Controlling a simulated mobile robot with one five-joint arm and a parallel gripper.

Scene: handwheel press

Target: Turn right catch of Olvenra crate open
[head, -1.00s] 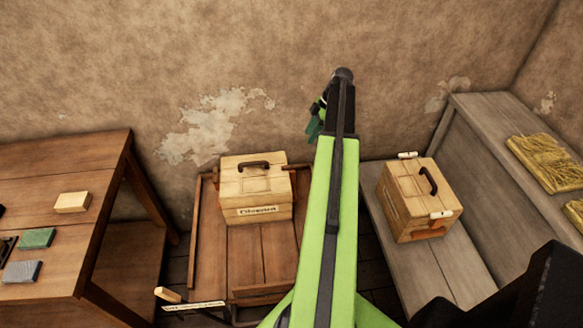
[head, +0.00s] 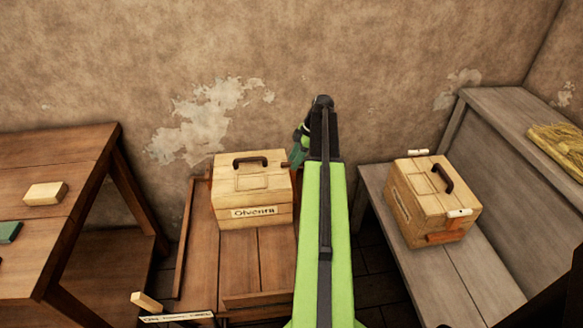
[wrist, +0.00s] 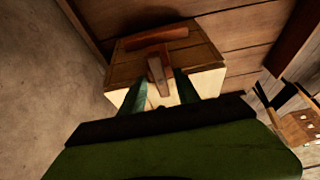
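The Olvenra crate (head: 250,190) is a pale wooden box with a dark top handle and a name label on its front. It stands on the brown wooden stand, left of my arm in the head view. My gripper (head: 297,153) is by the crate's right side. In the wrist view, a reddish-brown bar and a short grey-brown catch (wrist: 158,72) show on the crate's side (wrist: 205,80). My gripper's green fingers (wrist: 161,80) are apart, one on each side of the catch. I cannot tell whether they touch it. The right side is hidden in the head view.
A second pale crate (head: 425,200) with a reddish catch stands on the grey bench (head: 480,265) at right. A brown table (head: 50,160) with small blocks is at left. A wooden handle (head: 146,301) and label sit at the stand's front left. The wall is close behind.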

